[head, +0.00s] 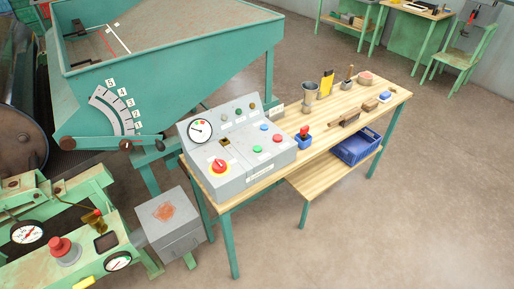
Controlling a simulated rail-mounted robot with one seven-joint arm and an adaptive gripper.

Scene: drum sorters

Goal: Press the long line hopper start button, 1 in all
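A grey control box (205,178) stands on the left end of a wooden bench (330,110). Its sloping face carries a dial gauge (200,131), a large red knob on a yellow ring (219,166), a green button (257,149), a red button (278,138) and a blue button (264,127). Several small round fittings line its upper panel. A label plate on its front edge is too small to read, so I cannot tell which button is the hopper start. My gripper is not in view.
A large green hopper (180,80) with a numbered scale stands behind the box. A blue-and-red device (303,140), a metal cup (309,92) and tools share the bench. A blue crate (356,147) sits below. Green machinery (90,225) fills the lower left.

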